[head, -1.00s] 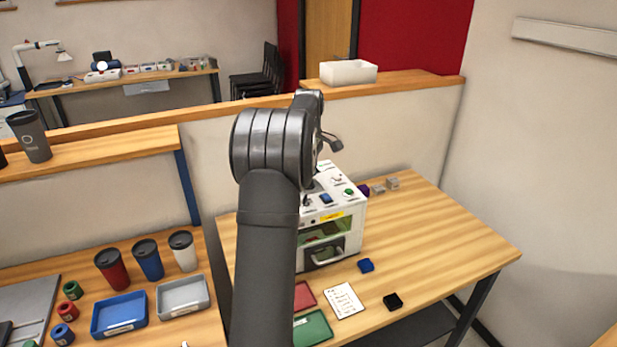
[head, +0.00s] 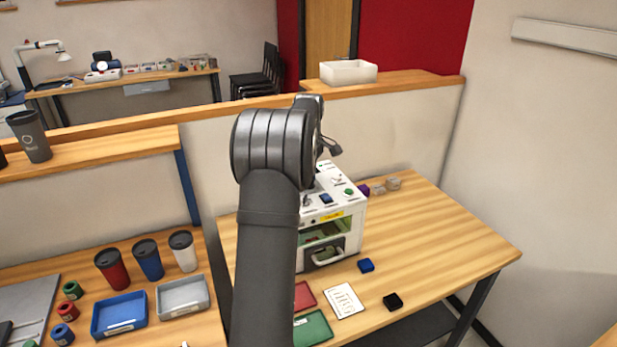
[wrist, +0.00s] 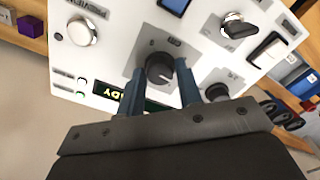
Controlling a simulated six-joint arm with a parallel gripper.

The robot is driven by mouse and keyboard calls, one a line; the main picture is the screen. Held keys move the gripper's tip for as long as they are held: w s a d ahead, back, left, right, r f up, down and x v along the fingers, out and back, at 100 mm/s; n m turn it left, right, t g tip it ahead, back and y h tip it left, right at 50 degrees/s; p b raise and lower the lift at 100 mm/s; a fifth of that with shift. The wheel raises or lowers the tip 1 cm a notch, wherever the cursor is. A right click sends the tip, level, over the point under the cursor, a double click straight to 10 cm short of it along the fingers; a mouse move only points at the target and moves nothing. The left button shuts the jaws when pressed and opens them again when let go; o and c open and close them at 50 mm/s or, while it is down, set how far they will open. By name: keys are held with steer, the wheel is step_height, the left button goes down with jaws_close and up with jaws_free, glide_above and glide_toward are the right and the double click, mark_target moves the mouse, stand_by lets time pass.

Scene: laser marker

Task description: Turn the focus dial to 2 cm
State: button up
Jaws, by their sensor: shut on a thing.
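The laser marker (head: 352,238) is a white box on the wooden table, partly hidden behind my arm in the head view. In the wrist view its white panel (wrist: 212,52) fills the middle. A round black dial (wrist: 160,68) with a pale pointer line sits on a grey plate; its label is too small to read. My gripper (wrist: 160,84) has one finger on each side of this dial and is shut on it. The fingers are hidden in the head view.
Close around the dial are a black knob (wrist: 215,92), a black turn switch (wrist: 238,27), a white rocker (wrist: 269,51), a silver button (wrist: 82,32) and a green-lit display (wrist: 108,96). A blue block (head: 366,265) and black block (head: 393,301) lie in front of the machine.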

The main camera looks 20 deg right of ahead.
steer(key=m, duration=0.4)
steer(key=shift+m, duration=2.2)
steer(key=o, duration=1)
steer(key=shift+r, duration=0.1)
step_height(320, 180, up, 17)
steer(key=shift+r, duration=0.15)
